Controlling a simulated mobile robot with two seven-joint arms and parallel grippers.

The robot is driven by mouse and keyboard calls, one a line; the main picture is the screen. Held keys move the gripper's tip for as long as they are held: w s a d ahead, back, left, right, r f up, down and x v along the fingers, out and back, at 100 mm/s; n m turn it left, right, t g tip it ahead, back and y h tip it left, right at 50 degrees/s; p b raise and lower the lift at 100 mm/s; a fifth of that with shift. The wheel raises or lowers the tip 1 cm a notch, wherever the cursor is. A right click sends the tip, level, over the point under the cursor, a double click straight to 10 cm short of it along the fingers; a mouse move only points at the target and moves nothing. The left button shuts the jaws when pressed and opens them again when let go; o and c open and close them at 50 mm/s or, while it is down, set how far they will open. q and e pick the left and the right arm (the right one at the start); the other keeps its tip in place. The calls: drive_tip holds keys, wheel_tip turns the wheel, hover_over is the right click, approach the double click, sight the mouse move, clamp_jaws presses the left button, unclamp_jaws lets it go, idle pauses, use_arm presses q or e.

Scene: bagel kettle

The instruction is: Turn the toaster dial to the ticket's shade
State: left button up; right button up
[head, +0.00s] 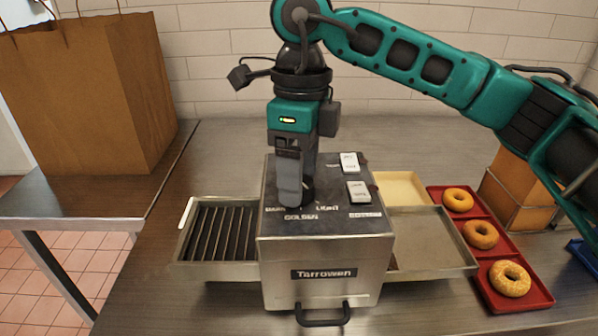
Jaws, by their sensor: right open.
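The toaster (325,255), a grey metal box marked "Tarrowen", stands at the middle of the counter. A dark round dial (308,192) on its top is mostly hidden by my right gripper (296,192). Lettering around it reads "GOLDEN" in front, "LIGHT" to the right and a partly covered word, likely "DARK", to the left. My right gripper points down at the dial and is open; I cannot tell whether its fingers touch the dial. The dial's pointer is hidden. I cannot make out a ticket. My left gripper is not in view.
Two white switches (349,162) (358,191) sit right of the dial. A slatted rack (190,215) is on the left, a metal tray (435,258) on the right. Red trays (535,297) hold bagels (481,234). A paper bag (95,95) stands on the left table (75,200).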

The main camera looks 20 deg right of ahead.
drive_tip(key=shift+f, duration=0.25)
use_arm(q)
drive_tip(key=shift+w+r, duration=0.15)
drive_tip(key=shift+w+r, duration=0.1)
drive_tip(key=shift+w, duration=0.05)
use_arm(e)
drive_tip(key=shift+c, duration=0.5)
drive_tip(key=c, duration=1)
drive_tip(key=shift+o, duration=0.2)
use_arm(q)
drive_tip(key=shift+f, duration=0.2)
